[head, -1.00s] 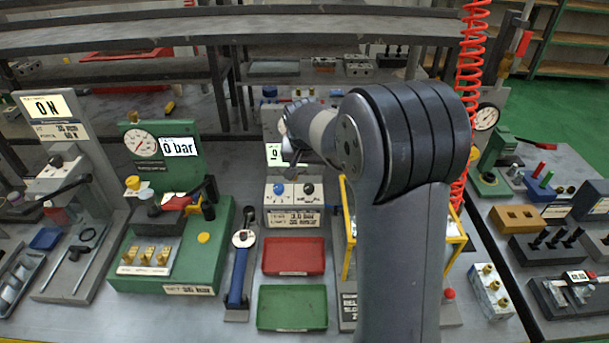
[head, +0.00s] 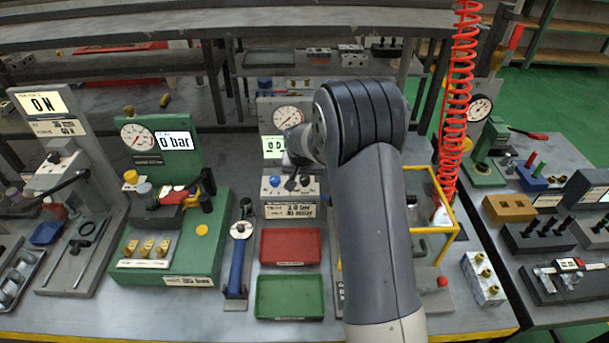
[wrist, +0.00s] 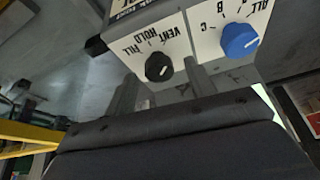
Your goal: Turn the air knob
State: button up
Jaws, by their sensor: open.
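A grey control box (head: 290,195) stands in the middle of the table, below a gauge panel with a small display. It has a black knob (wrist: 159,67) labelled VENT, HOLD, FILL and a blue knob (wrist: 240,40) labelled with A, B, C and ALL. The blue knob also shows in the head view (head: 276,181). My gripper (wrist: 163,86) is open, its fingers either side of the black knob in the wrist view. I cannot tell whether they touch it. In the head view my gripper (head: 293,184) is at the box front, small and partly hidden.
A red tray (head: 291,246) and a green tray (head: 290,297) lie in front of the box. A blue-handled tool (head: 237,270) and a green gauge stand (head: 205,240) are left. A yellow frame (head: 447,205) and a red coiled hose (head: 459,110) are right.

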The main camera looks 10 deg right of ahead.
jog(key=shift+c, duration=0.2)
jog(key=c, duration=0.9)
jog(key=shift+c, duration=0.2)
jog(key=shift+n, duration=0.3)
jog(key=n+y+b, duration=0.1)
jog(key=n, duration=0.1)
jog(key=n+b, duration=0.1)
jog(key=n, duration=0.1)
jog(key=shift+d+f+y, duration=0.15)
jog(key=shift+d+y, duration=0.05)
jog(key=shift+y, duration=0.2)
jog(key=n+y+b, duration=0.1)
jog(key=n+b, duration=0.1)
jog(key=n+y+b, duration=0.1)
jog(key=n+b, duration=0.1)
jog(key=n, duration=0.1)
jog(key=shift+w+d+b, duration=0.1)
jog(key=shift+d+b, duration=0.05)
jog(key=shift+b, duration=0.2)
jog(key=n+g+y+b, duration=0.1)
jog(key=n+b, duration=0.1)
jog(key=n, duration=0.2)
jog(key=shift+d, duration=0.1)
jog(key=shift+w+n+g+y, duration=0.15)
jog(key=shift+n+g, duration=0.35)
jog(key=shift+n, duration=0.6)
jog(key=shift+n+g+y, duration=0.25)
jog(key=shift+n+g, duration=0.25)
jog(key=shift+n, duration=0.6)
